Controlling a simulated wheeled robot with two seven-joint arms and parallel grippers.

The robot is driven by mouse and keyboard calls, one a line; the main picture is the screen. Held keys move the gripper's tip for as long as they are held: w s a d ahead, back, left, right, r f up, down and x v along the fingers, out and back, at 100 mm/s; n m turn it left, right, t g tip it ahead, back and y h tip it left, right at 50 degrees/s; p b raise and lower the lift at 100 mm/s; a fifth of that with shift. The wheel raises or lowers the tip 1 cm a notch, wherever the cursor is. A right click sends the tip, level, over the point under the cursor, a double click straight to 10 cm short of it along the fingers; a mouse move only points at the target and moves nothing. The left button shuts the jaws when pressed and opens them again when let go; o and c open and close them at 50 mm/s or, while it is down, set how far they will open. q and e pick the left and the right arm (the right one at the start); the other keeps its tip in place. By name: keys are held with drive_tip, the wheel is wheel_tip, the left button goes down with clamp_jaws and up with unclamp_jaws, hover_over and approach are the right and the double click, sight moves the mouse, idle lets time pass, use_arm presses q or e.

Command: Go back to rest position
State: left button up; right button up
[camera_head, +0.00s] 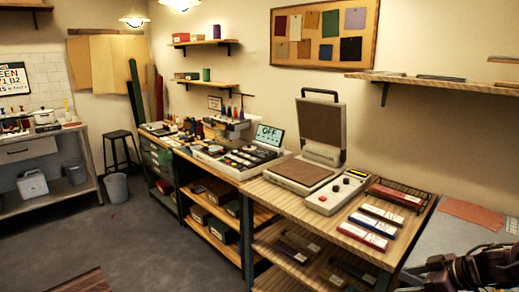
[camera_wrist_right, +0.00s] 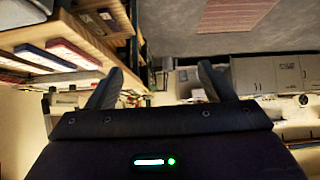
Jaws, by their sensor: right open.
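My right gripper (camera_wrist_right: 160,86) shows in the right wrist view with its two dark fingers spread apart. Nothing is between them. Part of my dark right arm (camera_head: 465,270) enters the head view at the lower right corner, beside the wooden table (camera_head: 285,207). The fingertips cannot be made out there. My left gripper is in neither view.
The table holds a press with a raised lid (camera_head: 322,131), a button box (camera_head: 338,190), several coloured boxes (camera_head: 368,234) and a wire rack (camera_head: 400,190). A keypad bench (camera_head: 240,165) adjoins it. Grey floor (camera_head: 140,235) is open at left, with a stool (camera_head: 120,150) and bin (camera_head: 116,187) beyond.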

wheel_tip(320, 180, down, 28)
drive_tip(key=s+d+f+m+t+h, duration=0.1)
drive_tip(key=s+d+m+t+h, duration=0.1)
drive_tip(key=d+m, duration=0.15)
drive_tip(key=s+a+f+m+g+h, duration=0.1)
drive_tip(key=s+a+f+m+h, duration=0.15)
drive_tip(key=s+f, duration=0.55)
drive_tip(key=s+a+f+g, duration=0.2)
drive_tip(key=s+a+f, duration=0.1)
drive_tip(key=s+f, duration=0.35)
drive_tip(key=s+a+f+g, duration=0.1)
drive_tip(key=s+a+f, duration=0.35)
drive_tip(key=f, duration=0.25)
drive_tip(key=s+a+f+g, duration=0.1)
drive_tip(key=s+a+f, duration=0.1)
drive_tip(key=s, duration=0.5)
drive_tip(key=s+a+f+g+h, duration=0.1)
drive_tip(key=s+a+f, duration=0.2)
drive_tip(key=s+a, duration=0.2)
drive_tip(key=s+a+f+g, duration=0.2)
drive_tip(key=s+a+f, duration=0.1)
drive_tip(key=s, duration=0.6)
drive_tip(key=shift+s+a, duration=0.2)
drive_tip(key=shift+a, duration=0.15)
drive_tip(key=shift+f, duration=0.1)
